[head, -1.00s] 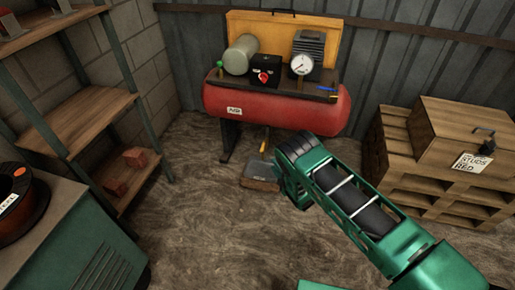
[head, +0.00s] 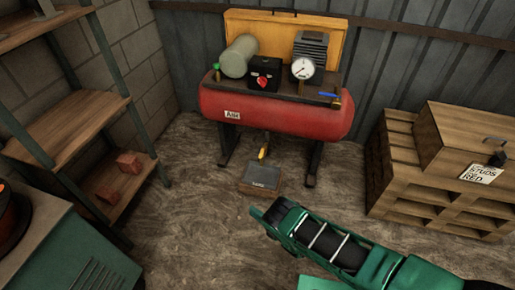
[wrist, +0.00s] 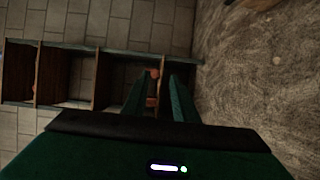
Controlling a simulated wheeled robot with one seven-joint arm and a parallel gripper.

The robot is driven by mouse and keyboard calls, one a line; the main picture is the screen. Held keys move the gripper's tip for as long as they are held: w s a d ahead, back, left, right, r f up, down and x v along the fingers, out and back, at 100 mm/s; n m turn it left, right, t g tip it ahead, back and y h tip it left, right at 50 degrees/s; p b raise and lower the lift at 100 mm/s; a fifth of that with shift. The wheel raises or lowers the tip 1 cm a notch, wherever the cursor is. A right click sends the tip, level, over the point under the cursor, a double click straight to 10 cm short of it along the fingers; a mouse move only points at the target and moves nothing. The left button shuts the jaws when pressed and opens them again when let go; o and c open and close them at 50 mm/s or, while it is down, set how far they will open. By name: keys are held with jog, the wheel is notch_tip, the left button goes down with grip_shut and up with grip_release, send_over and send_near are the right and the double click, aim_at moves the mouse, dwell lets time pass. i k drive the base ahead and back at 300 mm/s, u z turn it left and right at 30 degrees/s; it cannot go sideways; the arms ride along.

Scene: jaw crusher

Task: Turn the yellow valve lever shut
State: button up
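The yellow valve lever (head: 264,152) hangs under the middle of the red air tank (head: 275,110), above a dark tray on the floor. It is small here, and its exact angle is hard to tell. My green arm reaches in from the lower right of the head view, in front of the tray and well apart from the lever. My gripper (wrist: 160,88) shows in the wrist view with its two green fingers apart and nothing held between them. The lever is not clearly seen in the wrist view.
The dark tray (head: 262,180) lies below the lever. A wooden shelf (head: 75,135) stands left, with red blocks (head: 130,162) on it. A wooden crate (head: 465,140) sits on pallets (head: 430,205) at right. A green cabinet (head: 75,245) is at lower left.

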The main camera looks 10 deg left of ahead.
aim_at(263, 149)
jog(key=i, duration=1.35)
jog(key=u, duration=0.6)
